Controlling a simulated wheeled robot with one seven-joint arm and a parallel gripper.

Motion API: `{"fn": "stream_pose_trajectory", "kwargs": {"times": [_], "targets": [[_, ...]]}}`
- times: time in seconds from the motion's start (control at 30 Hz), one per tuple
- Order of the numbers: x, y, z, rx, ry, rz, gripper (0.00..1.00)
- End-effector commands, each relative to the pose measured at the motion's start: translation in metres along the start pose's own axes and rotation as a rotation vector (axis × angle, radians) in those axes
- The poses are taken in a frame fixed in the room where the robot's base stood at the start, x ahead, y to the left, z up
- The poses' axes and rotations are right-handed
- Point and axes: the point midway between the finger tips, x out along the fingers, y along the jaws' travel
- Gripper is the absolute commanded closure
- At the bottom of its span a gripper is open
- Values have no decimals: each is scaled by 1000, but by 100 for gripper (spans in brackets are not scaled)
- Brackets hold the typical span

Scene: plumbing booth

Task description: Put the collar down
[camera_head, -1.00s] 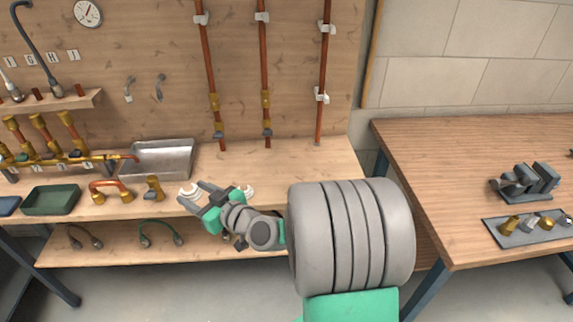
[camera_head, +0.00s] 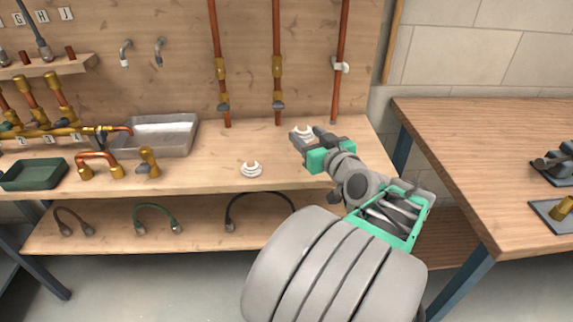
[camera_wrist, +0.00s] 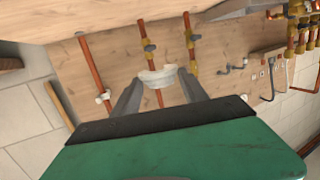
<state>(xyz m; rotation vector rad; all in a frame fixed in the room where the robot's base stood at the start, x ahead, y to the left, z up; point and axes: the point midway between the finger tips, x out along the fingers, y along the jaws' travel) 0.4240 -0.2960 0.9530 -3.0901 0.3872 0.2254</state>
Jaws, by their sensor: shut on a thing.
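My gripper (camera_head: 304,141) is shut on a white, open-sided collar (camera_head: 302,132). In the wrist view the collar (camera_wrist: 157,78) sits between the tips of the two grey fingers, with copper pipes behind it. In the head view the gripper is over the right part of the wooden bench (camera_head: 215,178), in front of the pipes. I cannot tell how far the held collar is above the bench top. A second white collar (camera_head: 251,170) lies on the bench to the left of my gripper, near the front edge.
Vertical copper pipes (camera_head: 277,60) run down the back board; a white clip (camera_head: 340,65) is on the right one. A metal tray (camera_head: 160,139), a green tray (camera_head: 33,174) and brass fittings (camera_head: 148,162) stand at left. A separate wooden table (camera_head: 470,150) is at right.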

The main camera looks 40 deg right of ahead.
Motion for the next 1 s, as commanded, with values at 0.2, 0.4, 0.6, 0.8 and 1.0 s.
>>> {"fn": "stream_pose_trajectory", "kwargs": {"times": [0.2, 0.4, 0.6, 0.8, 1.0], "targets": [[-4, 29, 8, 8, -7, 53, 87], [51, 45, 25, 8, -9, 49, 87], [101, 61, 58, 10, -10, 52, 87], [125, 70, 79, 7, -7, 55, 87], [135, 72, 108, 9, -9, 54, 87]]}}
